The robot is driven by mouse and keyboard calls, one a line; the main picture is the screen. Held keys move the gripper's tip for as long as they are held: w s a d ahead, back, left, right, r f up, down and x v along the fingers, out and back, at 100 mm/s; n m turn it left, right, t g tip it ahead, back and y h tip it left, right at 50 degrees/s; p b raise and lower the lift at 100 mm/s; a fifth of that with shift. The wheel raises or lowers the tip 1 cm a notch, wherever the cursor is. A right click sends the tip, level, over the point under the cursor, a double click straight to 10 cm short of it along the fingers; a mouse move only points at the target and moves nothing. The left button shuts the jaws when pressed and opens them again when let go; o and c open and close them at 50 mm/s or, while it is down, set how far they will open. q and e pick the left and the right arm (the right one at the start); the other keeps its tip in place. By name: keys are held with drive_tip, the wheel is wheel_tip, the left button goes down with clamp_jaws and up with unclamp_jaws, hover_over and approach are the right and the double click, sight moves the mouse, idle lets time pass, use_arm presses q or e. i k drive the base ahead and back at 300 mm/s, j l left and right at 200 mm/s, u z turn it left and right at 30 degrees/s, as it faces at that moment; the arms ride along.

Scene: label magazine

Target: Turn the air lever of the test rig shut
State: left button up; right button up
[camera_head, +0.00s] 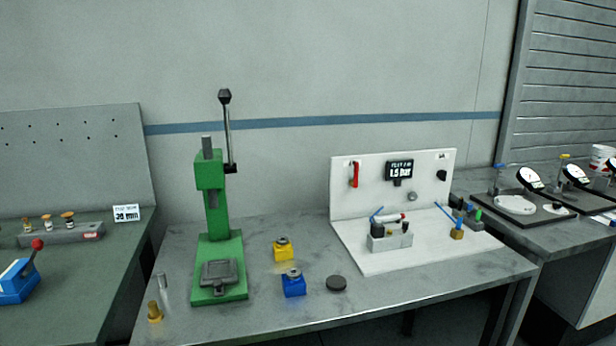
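The test rig (349,203) is a white L-shaped stand, an upright panel with a base plate, on the grey table. A red lever (354,174) hangs roughly upright near the panel's left edge. A dark display (399,170) at its upper middle appears to read 1.5 bar. A grey fixture block (391,242) on the base plate carries a light cylindrical part and a small blue handle. A brass fitting with a slanted blue handle (445,212) stands at the plate's right. I cannot tell for sure which handle is the air lever. Neither gripper is in view.
A green arbor press (213,225) stands left of the rig. Yellow (283,250) and blue (293,284) blocks and a dark disc (336,283) lie between them. Dial gauges (530,180) stand on the right bench. The table's front right is clear.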

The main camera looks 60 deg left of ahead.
sight(353, 184)
drive_tip(key=u, duration=1.65)
drive_tip(key=i+l+u, duration=0.1)
